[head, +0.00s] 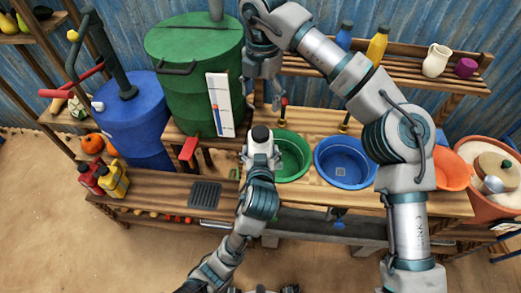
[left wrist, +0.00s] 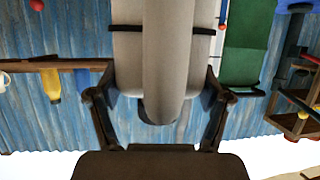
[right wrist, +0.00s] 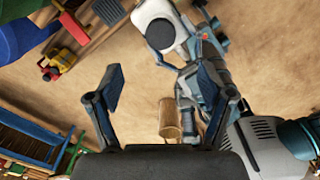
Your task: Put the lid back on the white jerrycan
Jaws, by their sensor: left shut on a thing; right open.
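The white jerrycan (head: 261,148) is held up in front of the green basin in the head view. A dark round top (head: 261,132) shows on it; I cannot tell whether this is the lid or the open mouth. My left gripper (head: 259,163) is shut on the jerrycan; in the left wrist view its fingers flank the pale body (left wrist: 165,40). My right gripper (head: 263,103) is open and empty, pointing down just behind and above the jerrycan. In the right wrist view the jerrycan (right wrist: 146,14) and its dark disc lie beyond the open fingers. No separate lid is visible.
A green basin (head: 291,157) and a blue basin (head: 343,163) sit in the wooden counter, with a red tap (head: 283,112) near my right gripper. A green barrel (head: 190,75) and a blue barrel (head: 135,125) stand left. Red and yellow containers (head: 113,180) stand on the low bench.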

